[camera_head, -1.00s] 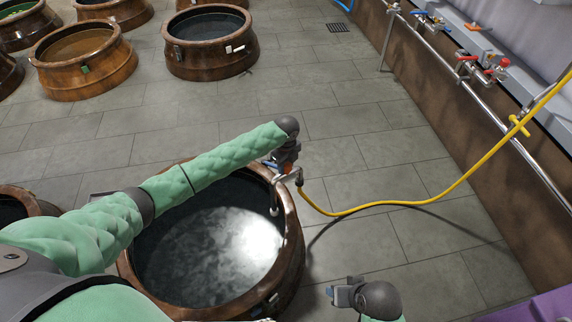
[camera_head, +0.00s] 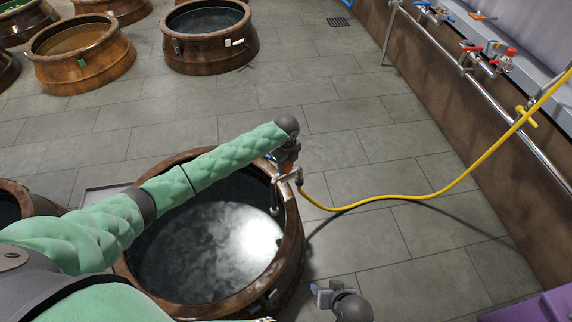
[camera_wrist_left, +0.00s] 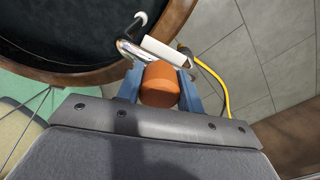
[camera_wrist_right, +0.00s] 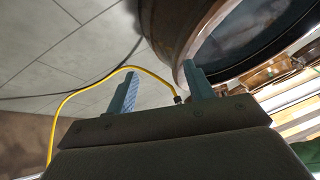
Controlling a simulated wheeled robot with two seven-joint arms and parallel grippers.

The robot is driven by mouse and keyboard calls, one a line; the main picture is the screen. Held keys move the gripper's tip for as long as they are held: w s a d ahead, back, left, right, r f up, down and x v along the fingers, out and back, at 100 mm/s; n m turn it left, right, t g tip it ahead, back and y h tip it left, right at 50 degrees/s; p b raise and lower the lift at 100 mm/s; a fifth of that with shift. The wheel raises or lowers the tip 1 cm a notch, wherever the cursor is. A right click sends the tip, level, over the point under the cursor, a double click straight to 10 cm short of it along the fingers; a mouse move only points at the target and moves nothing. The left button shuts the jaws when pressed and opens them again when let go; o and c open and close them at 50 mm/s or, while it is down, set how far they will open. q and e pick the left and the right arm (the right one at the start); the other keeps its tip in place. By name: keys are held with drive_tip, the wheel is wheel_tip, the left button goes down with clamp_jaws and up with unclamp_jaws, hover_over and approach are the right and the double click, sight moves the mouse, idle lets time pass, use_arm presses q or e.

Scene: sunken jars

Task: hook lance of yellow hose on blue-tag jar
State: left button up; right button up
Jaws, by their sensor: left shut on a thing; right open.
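The yellow hose (camera_head: 400,200) runs from the right wall to the metal lance (camera_head: 285,178) at the near jar's right rim. My left gripper (camera_head: 287,160) is shut on the lance's orange grip (camera_wrist_left: 160,84). The lance's bent pipe (camera_wrist_left: 128,50) reaches over the rim, and its white tip (camera_wrist_left: 141,19) is inside the jar's outline. I cannot tell whether it rests on the rim. The near jar (camera_head: 292,245) holds dark, shiny liquid; a small tag (camera_head: 272,297) on its side is too small to name its colour surely. My right gripper (camera_head: 324,294) is open and empty beside this jar.
Other brown jars stand at the back left, one with a green tag (camera_head: 84,67) and one with dark and white tags (camera_head: 226,43). A pipe with valves (camera_head: 490,55) runs along the right wall. A purple object (camera_head: 535,306) is at the lower right. Grey floor between is clear.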

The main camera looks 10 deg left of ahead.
use_arm(q)
drive_tip(key=shift+f+b, duration=1.6)
drive_tip(key=shift+f, duration=3.8)
use_arm(e)
wheel_tip(320, 180, down, 14)
drive_tip(key=s+t, duration=0.1)
drive_tip(key=shift+f, duration=0.15)
drive_tip(key=shift+r, duration=0.2)
use_arm(q)
drive_tip(key=shift+r+p, duration=0.1)
drive_tip(key=shift+p, duration=0.3)
use_arm(e)
drive_tip(key=shift+s+r, duration=0.1)
drive_tip(key=shift+r, duration=0.15)
use_arm(q)
drive_tip(key=shift+f, duration=0.2)
drive_tip(key=shift+f, duration=0.4)
drive_tip(key=shift+f, duration=0.3)
